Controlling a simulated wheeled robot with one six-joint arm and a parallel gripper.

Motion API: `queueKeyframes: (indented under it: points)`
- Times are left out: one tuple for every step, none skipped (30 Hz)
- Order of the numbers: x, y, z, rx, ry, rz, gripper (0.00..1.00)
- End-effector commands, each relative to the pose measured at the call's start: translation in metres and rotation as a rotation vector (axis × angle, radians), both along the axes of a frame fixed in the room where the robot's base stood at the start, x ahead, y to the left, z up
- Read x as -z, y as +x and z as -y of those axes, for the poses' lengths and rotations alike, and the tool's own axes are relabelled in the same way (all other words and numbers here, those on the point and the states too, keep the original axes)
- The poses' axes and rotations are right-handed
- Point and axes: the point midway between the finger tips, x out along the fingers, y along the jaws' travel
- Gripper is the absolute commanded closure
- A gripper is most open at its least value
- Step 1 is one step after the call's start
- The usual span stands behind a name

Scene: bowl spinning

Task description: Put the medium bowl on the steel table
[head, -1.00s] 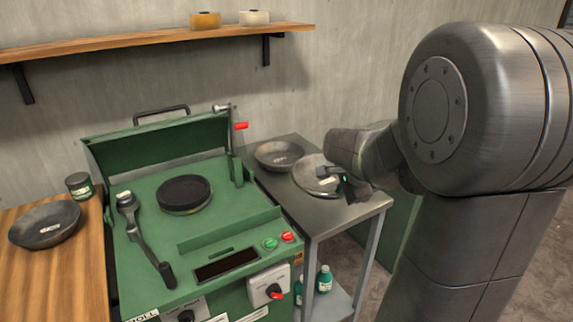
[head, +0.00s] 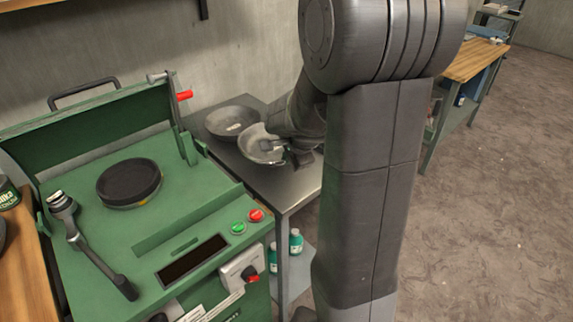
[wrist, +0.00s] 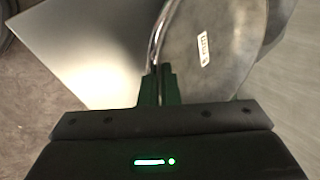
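A grey metal bowl (head: 260,148) with a small white label is at my gripper (wrist: 157,86), over the steel table (head: 292,190). The gripper is shut on that rim. The bowl looks tilted in the head view; I cannot tell whether it touches the table. A second grey bowl (head: 234,120) lies upright behind it on the same table. The labels are too small to read for size. My arm partly hides the table's right side.
The green machine (head: 190,215) with a round black pad (head: 128,182) and a raised lid stands left of the steel table. Green bottles (head: 296,241) stand on the table's lower shelf. A wooden workbench (head: 470,60) stands at the far right. The floor (head: 480,210) there is clear.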

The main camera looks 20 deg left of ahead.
Motion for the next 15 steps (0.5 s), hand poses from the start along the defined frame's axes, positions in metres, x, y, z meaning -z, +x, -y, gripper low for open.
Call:
queueKeyframes:
  points:
    - [0.01,0.0,0.0,0.001,-0.002,-0.004,1.0]
    - [0.015,0.0,0.0,0.001,-0.001,-0.003,1.0]
    - [0.02,0.0,0.0,0.0,-0.002,-0.004,1.0]
    - [0.024,0.0,0.0,0.002,-0.002,-0.003,1.0]
    - [0.026,0.0,0.0,0.002,-0.001,-0.002,1.0]
    - [0.027,0.0,0.0,0.002,0.0,-0.001,1.0]
    - [0.027,0.0,0.0,0.001,0.0,0.0,1.0]
    - [0.026,0.0,0.0,0.001,0.0,0.0,1.0]
    - [0.026,0.0,0.0,0.001,0.001,0.0,1.0]
    - [0.026,0.0,0.0,0.001,0.0,0.0,1.0]
    - [0.026,0.0,0.0,0.001,0.0,0.0,1.0]
    - [0.026,0.0,0.0,0.001,0.0,0.0,1.0]
    - [0.027,0.0,0.0,0.001,0.0,0.0,1.0]
    - [0.028,0.0,0.0,0.001,0.0,0.0,1.0]
    - [0.029,0.0,0.0,0.001,0.0,0.0,1.0]
